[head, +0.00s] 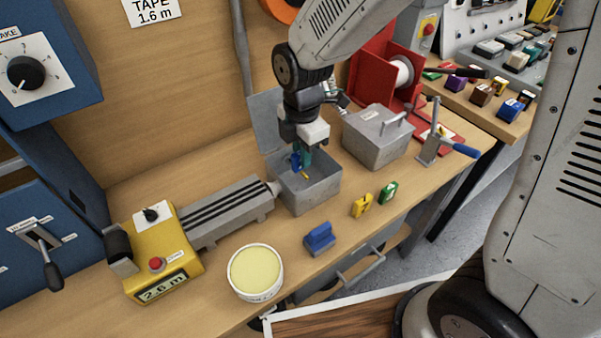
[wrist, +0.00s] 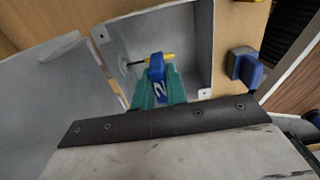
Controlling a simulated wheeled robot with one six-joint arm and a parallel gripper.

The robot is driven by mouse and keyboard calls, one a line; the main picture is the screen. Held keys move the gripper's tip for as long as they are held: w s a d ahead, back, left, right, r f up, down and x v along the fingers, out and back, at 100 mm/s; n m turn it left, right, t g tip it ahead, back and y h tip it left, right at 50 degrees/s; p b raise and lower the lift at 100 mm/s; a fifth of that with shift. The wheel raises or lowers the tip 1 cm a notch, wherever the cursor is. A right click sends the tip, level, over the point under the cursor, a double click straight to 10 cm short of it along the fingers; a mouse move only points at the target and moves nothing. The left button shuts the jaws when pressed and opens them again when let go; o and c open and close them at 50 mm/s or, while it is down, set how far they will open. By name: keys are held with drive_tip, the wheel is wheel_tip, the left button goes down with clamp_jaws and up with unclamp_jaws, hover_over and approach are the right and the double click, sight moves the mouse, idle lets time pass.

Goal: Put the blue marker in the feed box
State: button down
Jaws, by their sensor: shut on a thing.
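My gripper (head: 299,160) points down over the open grey metal box (head: 322,193), which I take to be the feed box. Its teal fingers are shut on the blue marker (wrist: 157,72), which bears a white 2. The blue marker also shows in the head view (head: 296,161), over the box's opening. In the wrist view the box's inside (wrist: 193,35) lies behind the marker. I cannot tell whether the marker touches the box. A small yellow piece (wrist: 165,57) shows beyond the marker, inside the box outline.
The box's lid (head: 267,120) stands open at its back. A blue block (head: 320,238), a yellow marker (head: 361,206) and a green marker (head: 388,192) sit on the bench. A closed grey box (head: 372,148) stands at right, a round tub (head: 256,272) in front.

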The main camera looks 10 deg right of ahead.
drive_tip(key=shift+d+f, duration=0.15)
drive_tip(key=shift+f, duration=3.1)
drive_tip(key=c, duration=1.4)
unclamp_jaws()
drive_tip(key=shift+f, duration=0.15)
